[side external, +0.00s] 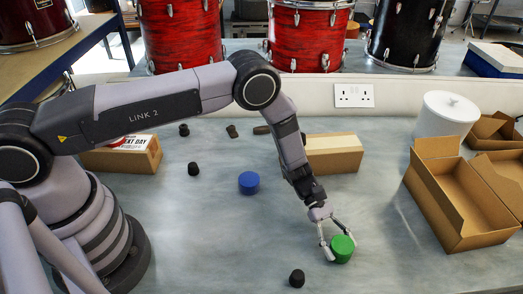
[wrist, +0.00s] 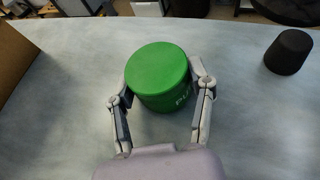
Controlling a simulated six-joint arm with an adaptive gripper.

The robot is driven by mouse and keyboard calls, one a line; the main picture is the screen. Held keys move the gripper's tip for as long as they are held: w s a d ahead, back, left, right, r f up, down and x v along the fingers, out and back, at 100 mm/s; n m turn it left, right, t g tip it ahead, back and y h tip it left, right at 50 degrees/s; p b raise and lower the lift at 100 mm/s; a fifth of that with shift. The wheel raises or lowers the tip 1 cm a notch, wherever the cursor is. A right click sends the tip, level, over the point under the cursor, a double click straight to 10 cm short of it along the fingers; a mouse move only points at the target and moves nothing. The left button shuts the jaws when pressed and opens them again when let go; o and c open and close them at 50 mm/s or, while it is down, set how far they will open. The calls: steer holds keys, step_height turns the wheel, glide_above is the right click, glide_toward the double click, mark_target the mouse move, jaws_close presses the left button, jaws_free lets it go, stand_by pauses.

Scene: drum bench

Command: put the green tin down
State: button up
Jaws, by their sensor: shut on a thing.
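The green tin (side external: 342,249) is a short round cylinder near the front of the bench, right of centre in the side view. My gripper (side external: 333,245) is shut on it, with a finger on either side. In the wrist view the green tin (wrist: 160,75) sits upright between the two fingers of my gripper (wrist: 162,92), with pale lettering on its side. The tin looks very low over the bench top; I cannot tell whether its base touches the surface.
A black stopper-like piece (side external: 297,278) stands just left of the tin. A blue tin (side external: 249,183) stands further back. An open cardboard box (side external: 460,205) is at right, near a white canister (side external: 446,115). A closed carton (side external: 335,154) lies behind my forearm. Bench around the tin is mostly clear.

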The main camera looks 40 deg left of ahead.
steer(key=shift+f, duration=0.1)
steer(key=o, duration=1.2)
